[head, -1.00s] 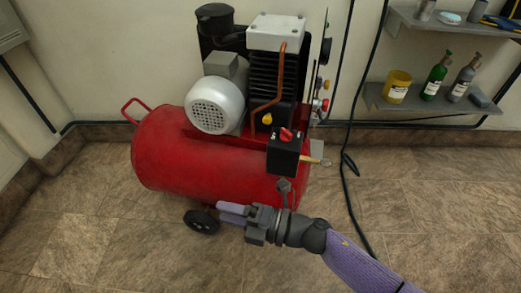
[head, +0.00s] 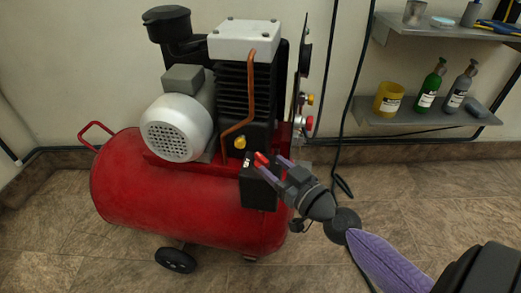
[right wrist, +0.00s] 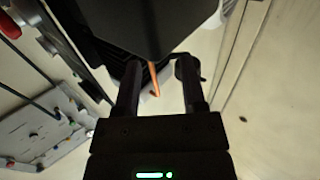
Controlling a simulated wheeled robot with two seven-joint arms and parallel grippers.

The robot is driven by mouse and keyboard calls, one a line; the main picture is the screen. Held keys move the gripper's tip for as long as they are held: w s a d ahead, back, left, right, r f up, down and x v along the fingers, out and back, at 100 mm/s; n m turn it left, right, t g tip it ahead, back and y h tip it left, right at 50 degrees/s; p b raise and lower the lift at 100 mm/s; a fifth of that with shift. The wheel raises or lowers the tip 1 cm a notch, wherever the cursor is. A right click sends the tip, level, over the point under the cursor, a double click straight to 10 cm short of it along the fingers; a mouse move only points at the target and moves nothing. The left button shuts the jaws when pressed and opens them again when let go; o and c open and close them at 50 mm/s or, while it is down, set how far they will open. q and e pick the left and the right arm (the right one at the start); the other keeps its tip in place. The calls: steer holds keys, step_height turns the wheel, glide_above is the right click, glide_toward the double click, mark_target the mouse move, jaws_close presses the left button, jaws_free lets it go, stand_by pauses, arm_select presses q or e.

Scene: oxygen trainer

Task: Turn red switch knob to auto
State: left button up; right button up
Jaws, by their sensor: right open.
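The red switch knob (head: 262,158) sits on top of the black switch box (head: 258,194) at the front right of the red compressor (head: 190,205). My right gripper (head: 268,163) is at the knob, coming in from the lower right, with its jaws open. Its fingertips are close around or beside the knob; I cannot tell whether they touch it. In the right wrist view the two fingers (right wrist: 160,85) stand apart, with a large dark block above them, and I cannot make out the knob between them. My left gripper is not in view.
A yellow knob (head: 240,142) and a copper pipe (head: 240,105) are close to the switch box. Gauges and a red knob (head: 309,122) stand right of the motor. Shelves (head: 425,118) with bottles hang on the right wall. Floor at the right is mostly clear.

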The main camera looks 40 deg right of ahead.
mark_target(268, 163)
steer(key=shift+w+f, duration=0.1)
steer(key=shift+w, duration=2.25)
jaws_close()
